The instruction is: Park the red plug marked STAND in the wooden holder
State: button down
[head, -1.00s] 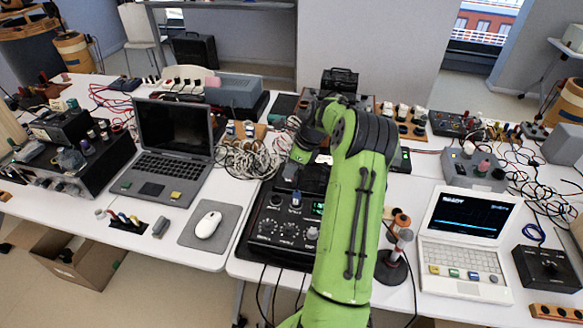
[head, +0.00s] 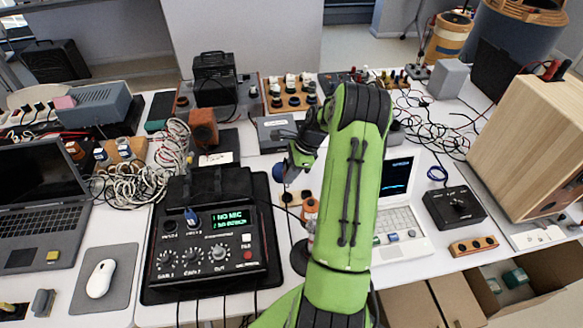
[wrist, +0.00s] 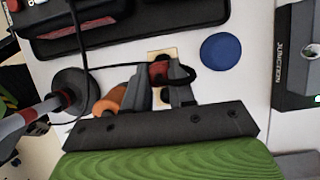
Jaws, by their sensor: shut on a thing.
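My gripper (wrist: 160,88) is shut on a small red plug (wrist: 158,70) in the wrist view. The plug is partly hidden between the dark fingers, and no STAND marking is legible. A black cable curves around the fingers. A small wooden holder (wrist: 163,54) lies on the white table just beyond the fingertips, partly covered by them. I cannot tell whether the plug touches it. In the head view, the wooden holder (head: 292,199) shows below my gripper (head: 292,170), right of the black mixer (head: 205,240). The plug is not discernible there.
A stand with a round dark base (wrist: 72,92) and an orange part (wrist: 110,100) are close left of my gripper. A blue disc (wrist: 220,50) and a box marked JUNCTION (wrist: 297,60) lie to the right. The white laptop (head: 400,205) stands right of my arm.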

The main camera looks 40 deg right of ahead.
aim_at(289, 186)
jog(key=shift+a+f+b, duration=0.15)
jog(key=shift+f+b, duration=0.25)
notch_tip(289, 186, down, 4)
jog(key=b, duration=0.4)
jog(key=shift+f, duration=0.7)
jog(key=shift+f, duration=0.25)
jog(key=c, duration=0.9)
grip_release()
jog(key=shift+o, duration=0.2)
jog(key=p+v, duration=0.4)
jog(key=v, duration=1.1)
jog(key=shift+r, duration=0.35)
jog(key=shift+s, duration=0.15)
